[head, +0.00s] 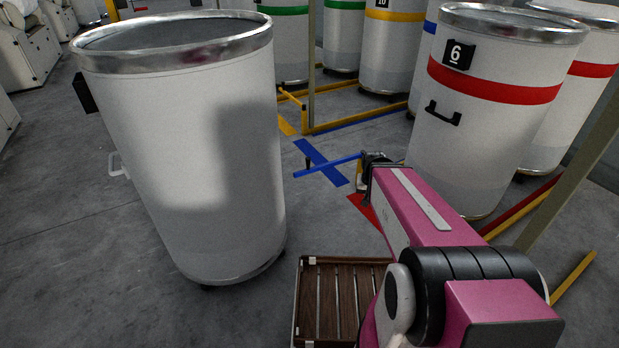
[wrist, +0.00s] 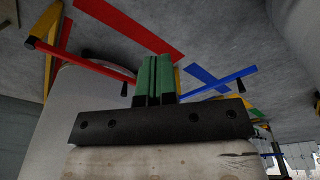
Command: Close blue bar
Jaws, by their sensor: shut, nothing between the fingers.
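The blue bar (head: 328,166) is a thin bar sticking out level above the floor, its left end free in the head view. It also shows in the wrist view (wrist: 222,82), to the right of the fingers, with a small black piece hanging from it. My gripper (wrist: 155,80) has green fingers pressed together with nothing between them. In the head view my gripper (head: 372,165) is at the bar's right end, mostly hidden by my pink arm. The bar's hinge end is hidden, and I cannot tell whether the fingers touch the bar.
A large white can (head: 190,150) stands at the left. A red-banded can numbered 6 (head: 480,120) stands close to my arm at the right. A yellow rail (head: 360,119) runs behind. Blue tape (head: 320,160) marks the floor. A red bar (wrist: 85,62) shows left of the fingers.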

